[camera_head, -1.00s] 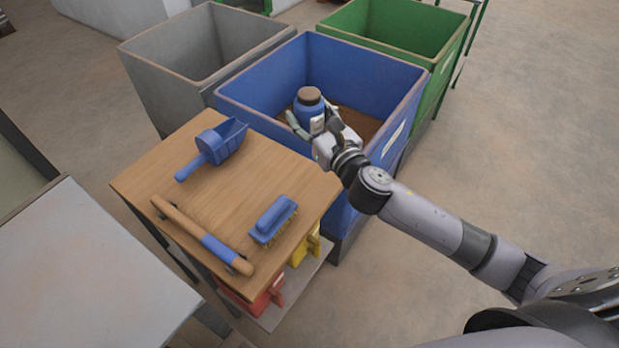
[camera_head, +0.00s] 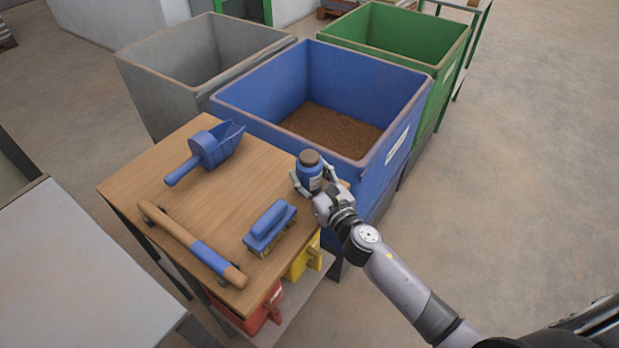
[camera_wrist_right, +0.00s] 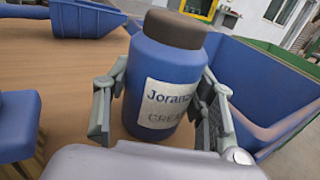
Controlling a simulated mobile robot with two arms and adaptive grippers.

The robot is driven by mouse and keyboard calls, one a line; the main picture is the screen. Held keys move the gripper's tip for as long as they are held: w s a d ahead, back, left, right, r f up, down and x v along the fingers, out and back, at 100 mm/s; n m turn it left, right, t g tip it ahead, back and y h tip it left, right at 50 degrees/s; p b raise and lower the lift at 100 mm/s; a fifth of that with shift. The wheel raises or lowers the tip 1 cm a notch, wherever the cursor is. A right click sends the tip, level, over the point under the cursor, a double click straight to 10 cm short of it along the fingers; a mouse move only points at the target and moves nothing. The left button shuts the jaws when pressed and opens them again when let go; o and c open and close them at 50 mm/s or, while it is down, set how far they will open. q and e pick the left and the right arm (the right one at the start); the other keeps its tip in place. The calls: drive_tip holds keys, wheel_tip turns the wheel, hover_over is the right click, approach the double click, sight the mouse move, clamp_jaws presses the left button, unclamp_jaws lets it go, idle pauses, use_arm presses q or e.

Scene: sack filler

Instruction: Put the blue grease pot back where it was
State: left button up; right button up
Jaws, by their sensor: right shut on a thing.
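The blue grease pot (camera_head: 310,172) has a brown lid and stands upright between the fingers of my right gripper (camera_head: 314,188). My right gripper is shut on it, at the right end of the wooden table top (camera_head: 215,215), close to the blue bin's near wall. In the right wrist view the pot (camera_wrist_right: 165,85) shows a white label, with a finger on each side. I cannot tell whether its base touches the wood. My left gripper is not in view.
On the table are a blue scoop (camera_head: 208,152), a blue brush (camera_head: 269,226) and a wooden bar with a blue grip (camera_head: 195,243). The blue bin (camera_head: 400,130) holds brown material. Grey (camera_head: 165,90) and green (camera_head: 445,60) bins stand beside it. Bare wood lies between scoop and brush.

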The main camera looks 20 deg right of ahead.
drive_tip(key=shift+f, duration=0.1)
drive_tip(key=o, duration=1.4)
drive_tip(key=s, duration=0.4)
drive_tip(key=s+d+b, duration=0.1)
drive_tip(key=s, duration=0.3)
drive_tip(key=s+d+b, duration=0.1)
drive_tip(key=s, duration=0.2)
drive_tip(key=shift+s+d, duration=0.15)
drive_tip(key=shift+s, duration=0.25)
